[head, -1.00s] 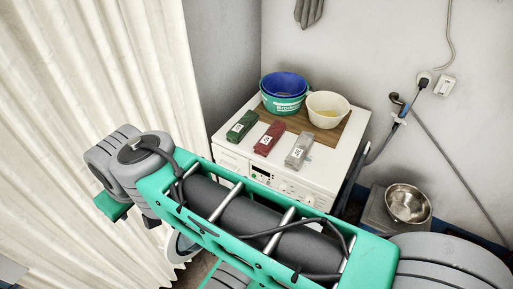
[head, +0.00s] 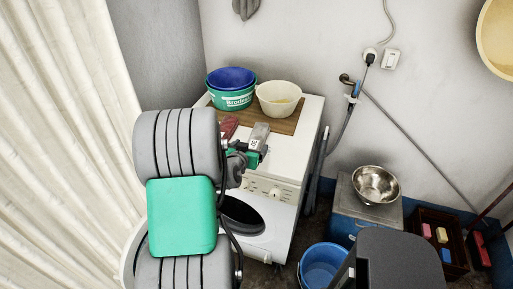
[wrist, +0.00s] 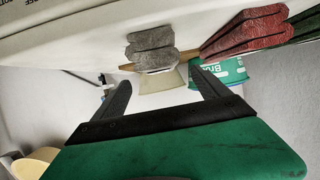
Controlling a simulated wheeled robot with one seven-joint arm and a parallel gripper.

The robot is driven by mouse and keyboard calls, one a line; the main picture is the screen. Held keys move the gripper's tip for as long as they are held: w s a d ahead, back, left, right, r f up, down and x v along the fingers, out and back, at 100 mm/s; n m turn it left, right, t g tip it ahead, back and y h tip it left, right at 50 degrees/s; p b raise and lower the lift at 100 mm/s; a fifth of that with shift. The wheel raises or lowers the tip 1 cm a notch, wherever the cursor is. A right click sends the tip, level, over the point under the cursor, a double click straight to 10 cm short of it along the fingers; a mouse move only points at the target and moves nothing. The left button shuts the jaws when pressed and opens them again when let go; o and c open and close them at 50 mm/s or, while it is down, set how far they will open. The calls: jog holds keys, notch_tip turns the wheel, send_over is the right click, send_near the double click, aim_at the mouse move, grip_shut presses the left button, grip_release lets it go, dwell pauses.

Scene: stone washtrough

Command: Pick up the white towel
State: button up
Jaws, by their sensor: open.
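The white towel (head: 260,131), pale grey in the picture, lies folded with a label on the front part of the white washing machine's top, at the right end of a row. In the wrist view, the towel (wrist: 150,50) appears just past the fingertips, roughly between them. My gripper (wrist: 161,76) is open with nothing between its fingers. In the head view, my gripper (head: 248,156) is at the front edge of the machine, close to the towel and partly hidden by my arm.
A red towel (head: 229,127) lies left of the white one; a green towel (wrist: 306,25) shows beyond it in the wrist view. Behind stand a green tub (head: 231,99) and a cream bowl (head: 279,98) on a wooden board (head: 289,124). A blue bucket (head: 321,266) stands on the floor.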

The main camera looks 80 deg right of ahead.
aim_at(256, 139)
jog(key=x, duration=0.2)
jog(key=p+x, duration=0.1)
jog(key=x, duration=0.2)
jog(key=p+x, duration=0.1)
jog(key=x, duration=0.1)
jog(key=shift+d+r, duration=0.25)
jog(key=shift+d, duration=0.05)
jog(key=shift+c, duration=0.2)
jog(key=c, duration=1.5)
jog(key=shift+c, duration=0.3)
jog(key=shift+r, duration=0.2)
